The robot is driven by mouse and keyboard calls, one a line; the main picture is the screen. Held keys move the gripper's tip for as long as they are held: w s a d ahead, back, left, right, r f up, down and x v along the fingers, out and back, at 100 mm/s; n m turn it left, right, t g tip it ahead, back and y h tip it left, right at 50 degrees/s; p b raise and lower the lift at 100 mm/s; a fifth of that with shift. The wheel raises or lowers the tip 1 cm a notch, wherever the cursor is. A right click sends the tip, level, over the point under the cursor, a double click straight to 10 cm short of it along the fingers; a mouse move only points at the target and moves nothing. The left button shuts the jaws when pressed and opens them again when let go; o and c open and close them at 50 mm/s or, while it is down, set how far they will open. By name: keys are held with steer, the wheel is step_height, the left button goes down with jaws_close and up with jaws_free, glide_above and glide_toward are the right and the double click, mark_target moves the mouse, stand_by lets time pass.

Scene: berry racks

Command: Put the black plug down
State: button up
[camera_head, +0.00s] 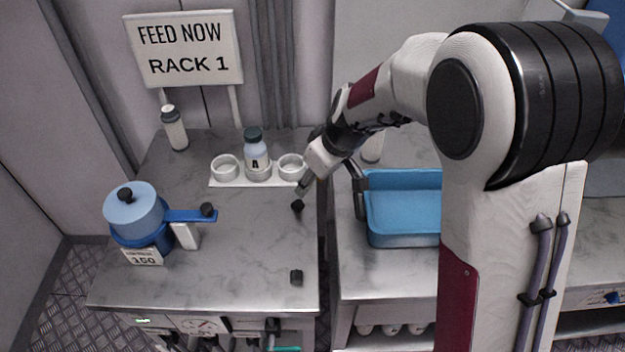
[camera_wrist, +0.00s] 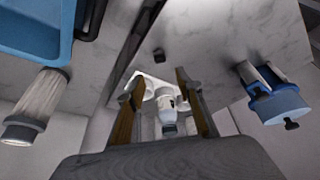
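A small black plug (camera_head: 297,206) stands on the grey marble counter near its right edge. It also shows in the wrist view (camera_wrist: 158,54), beyond and apart from the fingertips.
A white holder (camera_head: 225,184) with cups and a bottle (camera_head: 257,157) marked A stands behind. A blue pot-like device (camera_head: 137,215) with a handle is at the left. A blue tray (camera_head: 405,240) sits on the right counter, across a gap.

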steer(key=shift+r, duration=0.1)
steer(key=s+d+r+m+t+h, duration=0.1)
steer(key=s+d+r+m, duration=0.2)
steer(key=s+d+r, duration=0.45)
steer(key=s+d+r+m+t+h, duration=0.1)
steer(key=s+d+r+m, duration=0.25)
steer(key=s+r, duration=0.65)
steer(key=s+d+f+m, duration=0.1)
steer(key=s+d, duration=0.1)
steer(key=s, duration=0.3)
steer(key=s+d+f+m+h, duration=0.1)
steer(key=s+d, duration=0.2)
steer(key=s, duration=0.3)
steer(key=shift+s+d+f, duration=0.15)
steer(key=shift+s, duration=0.1)
